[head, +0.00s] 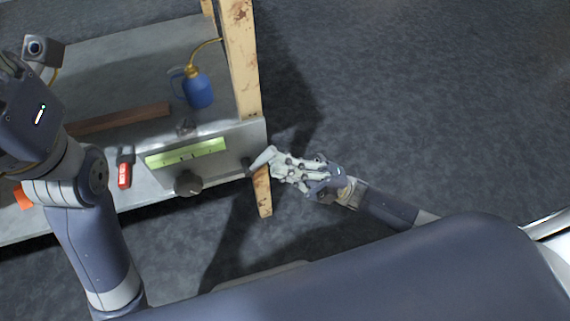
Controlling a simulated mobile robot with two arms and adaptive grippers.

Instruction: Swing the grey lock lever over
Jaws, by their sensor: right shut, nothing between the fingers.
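My right gripper (268,160) reaches in from the right, shut and empty. Its fingertips are at the right end of the grey metal front panel (222,170). A small dark grey piece (247,168) sticks out at that end, right beside the fingertips. It may be the lock lever, but it is too small to tell, and I cannot tell whether the fingers touch it. A dark round knob (188,183) sits lower on the panel. My left arm stands at the left. Its gripper does not show.
A blue bottle (199,91) with a yellow spout stands on the grey bench (125,70). A light-green strip (187,153) is on the panel. A red-handled tool (124,172) and a brown wooden bar (122,119) lie left of it. A worn post (241,60) rises behind the panel's right end. The floor to the right is clear.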

